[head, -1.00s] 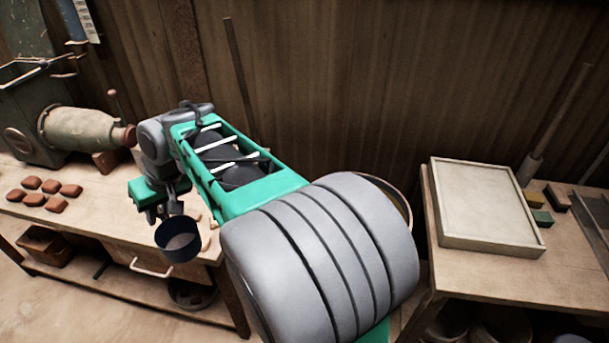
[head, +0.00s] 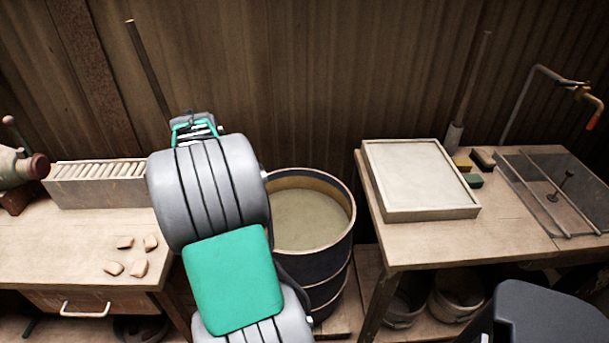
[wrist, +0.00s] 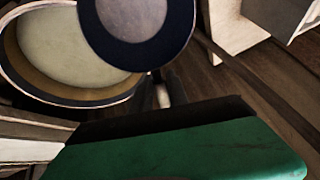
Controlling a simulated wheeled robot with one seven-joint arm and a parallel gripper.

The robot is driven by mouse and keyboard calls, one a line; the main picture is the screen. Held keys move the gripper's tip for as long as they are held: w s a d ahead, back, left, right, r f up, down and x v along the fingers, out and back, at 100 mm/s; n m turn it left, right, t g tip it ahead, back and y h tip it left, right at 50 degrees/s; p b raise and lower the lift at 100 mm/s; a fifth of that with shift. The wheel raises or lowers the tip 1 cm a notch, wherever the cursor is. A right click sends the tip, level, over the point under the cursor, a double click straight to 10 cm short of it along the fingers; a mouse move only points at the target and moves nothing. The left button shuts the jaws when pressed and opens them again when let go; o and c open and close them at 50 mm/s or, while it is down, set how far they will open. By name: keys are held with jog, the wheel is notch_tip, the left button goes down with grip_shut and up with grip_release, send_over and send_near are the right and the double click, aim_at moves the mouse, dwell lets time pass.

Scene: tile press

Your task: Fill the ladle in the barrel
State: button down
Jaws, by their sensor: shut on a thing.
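The barrel (head: 322,282) stands between the two benches in the head view, dark with a tan inside and murky, pale liquid (head: 308,218) high in it. Its open mouth also shows at the upper left of the wrist view (wrist: 116,97). The ladle (wrist: 138,18) is a dark round cup with a grey inside at the top of the wrist view, overlapping the barrel's right edge there. I cannot tell whether it holds liquid. My gripper (wrist: 164,93) is shut on the ladle's handle, mostly hidden in the wrist view. My arm hides gripper and ladle in the head view.
A bench with broken clay pieces (head: 138,268) and a slotted box (head: 100,184) is left of the barrel. Open space lies above the barrel's mouth.

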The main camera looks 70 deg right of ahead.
jog(key=s+d+f+m+g+h+b, duration=0.1)
jog(key=s+d+f+m+g, duration=0.25)
jog(key=s+d, duration=0.55)
jog(key=s+d+f+m+g+h+b, duration=0.15)
jog(key=s+d+f+m, duration=0.3)
jog(key=s+d, duration=0.45)
notch_tip(320, 180, down, 18)
jog(key=w+a+g+h+b, duration=0.1)
jog(key=a+g+h+b, duration=0.1)
jog(key=b, duration=1.6)
jog(key=shift+a+h, duration=0.4)
jog(key=shift+h, duration=0.15)
jog(key=shift+w, duration=0.1)
